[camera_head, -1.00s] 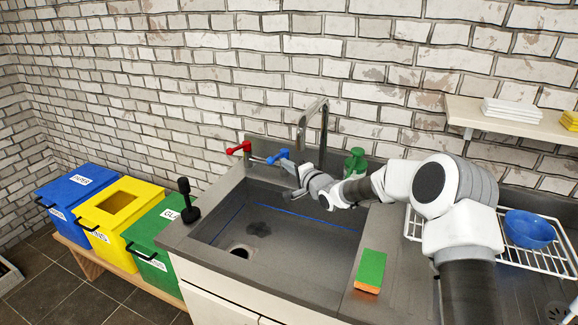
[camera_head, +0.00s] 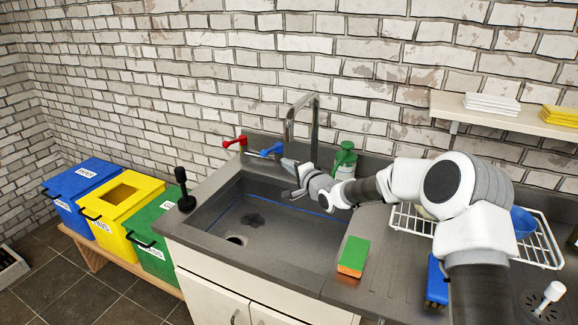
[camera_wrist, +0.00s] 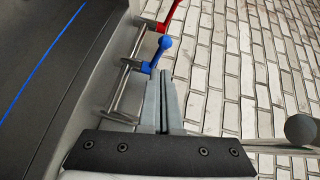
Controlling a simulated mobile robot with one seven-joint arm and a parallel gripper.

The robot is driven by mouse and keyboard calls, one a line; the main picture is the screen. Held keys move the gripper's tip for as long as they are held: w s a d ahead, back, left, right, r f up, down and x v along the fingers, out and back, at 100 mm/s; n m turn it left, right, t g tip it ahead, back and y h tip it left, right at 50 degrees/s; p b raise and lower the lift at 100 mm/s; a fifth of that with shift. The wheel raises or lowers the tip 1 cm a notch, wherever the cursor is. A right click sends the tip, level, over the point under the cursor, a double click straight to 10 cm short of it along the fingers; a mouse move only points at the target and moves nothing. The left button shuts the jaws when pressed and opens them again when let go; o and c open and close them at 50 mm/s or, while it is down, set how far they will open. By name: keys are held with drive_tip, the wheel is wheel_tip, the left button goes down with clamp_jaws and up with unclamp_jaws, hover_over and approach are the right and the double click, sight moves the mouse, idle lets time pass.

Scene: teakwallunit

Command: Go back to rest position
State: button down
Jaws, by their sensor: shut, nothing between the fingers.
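My gripper (camera_head: 287,178) is at the end of my arm, which reaches in from the right over the back part of the sink (camera_head: 218,222). Its fingers also show in the wrist view (camera_wrist: 163,100), pressed together with nothing between them. In the wrist view they point toward the blue tap handle (camera_wrist: 160,50), and the red tap handle (camera_wrist: 172,14) is beyond it. In the head view the blue handle (camera_head: 272,150) and the red handle (camera_head: 235,142) are left of the faucet (camera_head: 314,130). The gripper appears apart from both handles.
A green and orange sponge (camera_head: 353,256) lies right of the sink. A green bottle (camera_head: 345,160) stands behind my arm. A dish rack (camera_head: 540,250) with a blue bowl (camera_head: 523,222) and a blue brush (camera_head: 436,282) are at the right. Blue, yellow and green bins (camera_head: 130,195) stand left.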

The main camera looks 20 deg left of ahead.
drive_tip(key=s+d+r+n+g+h+p, duration=0.1)
drive_tip(key=s+d+r+n+h, duration=0.15)
drive_tip(key=s+d+r, duration=0.5)
drive_tip(key=s+d+r+n+h+p, duration=0.1)
drive_tip(key=s+d+r+h, duration=0.25)
drive_tip(key=d, duration=0.65)
drive_tip(key=s+d+r+n+g+h+p, duration=0.1)
drive_tip(key=s+d+r+n+h, duration=0.1)
drive_tip(key=s+d+r+h, duration=0.45)
drive_tip(key=s+d+g, duration=0.1)
drive_tip(key=s+d, duration=0.3)
drive_tip(key=s, duration=0.5)
drive_tip(key=s+d+f+n+g+p, duration=0.1)
drive_tip(key=s+d, duration=0.4)
drive_tip(key=s, duration=0.4)
drive_tip(key=s+d+g, duration=0.1)
drive_tip(key=s+d, duration=0.3)
drive_tip(key=s, duration=0.5)
drive_tip(key=shift+s+d+f+n+g+y+p, duration=0.3)
drive_tip(key=shift+d+n+g+y, duration=0.05)
drive_tip(key=shift+g, duration=0.05)
